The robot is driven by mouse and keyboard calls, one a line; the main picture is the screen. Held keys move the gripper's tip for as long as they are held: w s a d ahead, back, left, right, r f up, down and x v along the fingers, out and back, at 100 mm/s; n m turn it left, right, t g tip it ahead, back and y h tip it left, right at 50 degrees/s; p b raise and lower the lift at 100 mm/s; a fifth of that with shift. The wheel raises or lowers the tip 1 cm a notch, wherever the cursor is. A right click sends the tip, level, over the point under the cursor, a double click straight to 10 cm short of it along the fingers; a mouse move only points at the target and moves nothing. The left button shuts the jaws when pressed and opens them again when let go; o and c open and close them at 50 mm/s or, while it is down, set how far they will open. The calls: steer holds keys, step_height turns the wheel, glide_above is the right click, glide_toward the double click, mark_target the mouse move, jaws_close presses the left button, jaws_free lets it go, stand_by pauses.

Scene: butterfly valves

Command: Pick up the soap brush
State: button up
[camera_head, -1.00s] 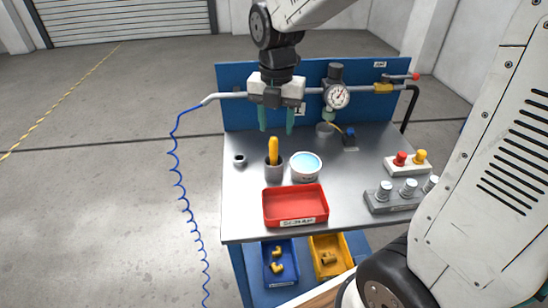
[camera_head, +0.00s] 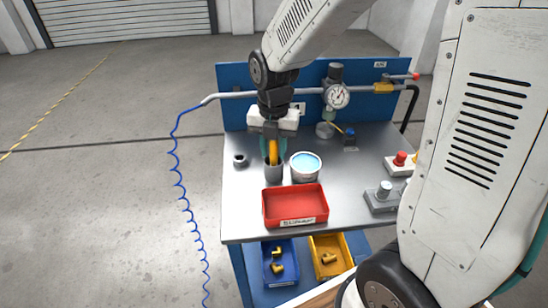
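The soap brush, seen as a yellow-orange handle (camera_head: 273,152), stands upright in a grey cup (camera_head: 274,173) on the metal bench. Its lower end is hidden inside the cup. A white tub with blue contents (camera_head: 306,165) stands just right of the cup.
A red tray (camera_head: 295,208) lies in front of the cup. A small dark ring (camera_head: 240,160) is to the left. A pressure gauge (camera_head: 338,96) and pipe run along the blue back panel. Fittings with knobs (camera_head: 384,195) stand at the right. Bins (camera_head: 279,264) hang below.

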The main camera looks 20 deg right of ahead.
jaws_close()
steer(key=shift+r, duration=0.1)
step_height(320, 180, up, 10)
steer(key=shift+f, duration=0.1)
stand_by(0.5)
